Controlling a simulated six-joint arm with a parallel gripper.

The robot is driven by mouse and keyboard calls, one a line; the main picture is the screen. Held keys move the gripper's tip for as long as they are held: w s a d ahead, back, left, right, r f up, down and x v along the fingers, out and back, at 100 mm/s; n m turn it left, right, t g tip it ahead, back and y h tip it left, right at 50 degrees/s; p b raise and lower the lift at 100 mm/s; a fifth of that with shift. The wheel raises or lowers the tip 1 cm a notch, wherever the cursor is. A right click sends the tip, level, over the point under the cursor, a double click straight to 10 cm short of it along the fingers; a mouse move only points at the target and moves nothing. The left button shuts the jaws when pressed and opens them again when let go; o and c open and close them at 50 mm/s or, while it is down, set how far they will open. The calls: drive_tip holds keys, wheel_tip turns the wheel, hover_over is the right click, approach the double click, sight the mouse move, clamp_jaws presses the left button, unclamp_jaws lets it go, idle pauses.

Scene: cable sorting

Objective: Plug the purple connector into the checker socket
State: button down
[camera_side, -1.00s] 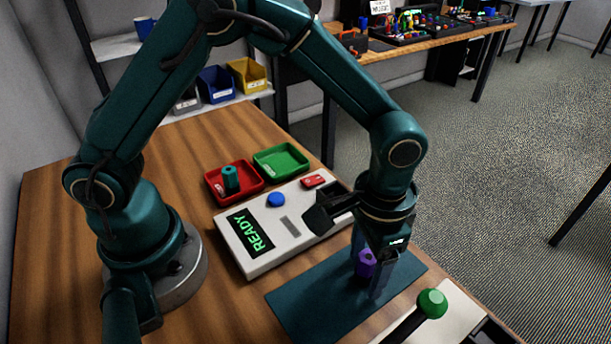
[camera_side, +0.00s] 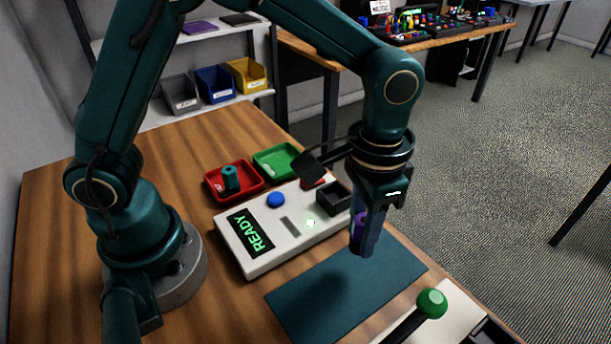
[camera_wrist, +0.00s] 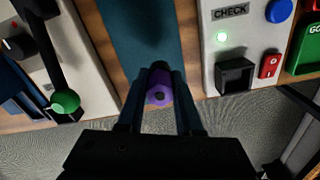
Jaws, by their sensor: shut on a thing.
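The purple connector (camera_side: 360,228) is held between the fingers of my gripper (camera_side: 363,245), raised above the teal mat. In the wrist view the purple connector (camera_wrist: 159,91) sits between both fingertips of my gripper (camera_wrist: 160,95), with its hexagonal end and dark centre facing the camera. The checker (camera_side: 262,256) is a white box with a READY display. Its socket (camera_side: 333,200) is a black square block at the right end of its top. The socket (camera_wrist: 235,76) also shows in the wrist view, to the right of the connector and apart from it.
The teal mat (camera_side: 320,305) lies empty. A red tray (camera_side: 212,190) with a teal connector and an empty green tray (camera_side: 270,160) stand behind the checker. A green-knobbed lever (camera_side: 432,303) stands at the front right. The checker has a blue button (camera_side: 276,199).

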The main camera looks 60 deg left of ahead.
drive_tip(key=a+r, duration=0.9)
drive_tip(key=r, duration=0.1)
drive_tip(key=shift+w+a+r, duration=0.2)
drive_tip(key=shift+w+r, duration=0.1)
drive_tip(key=shift+w, duration=0.15)
idle(0.3)
drive_tip(key=shift+w+a+f, duration=0.2)
drive_tip(key=shift+w+f, duration=0.3)
drive_tip(key=shift+f, duration=0.75)
drive_tip(key=shift+w+a+f, duration=0.2)
drive_tip(key=shift+w+f, duration=0.35)
drive_tip(key=shift+f, duration=0.7)
drive_tip(key=shift+w+a+f, duration=0.2)
drive_tip(key=shift+w+f, duration=0.3)
drive_tip(key=shift+f, duration=0.75)
drive_tip(key=shift+f, duration=0.2)
drive_tip(key=shift+f, duration=0.35)
drive_tip(key=shift+f, duration=1.25)
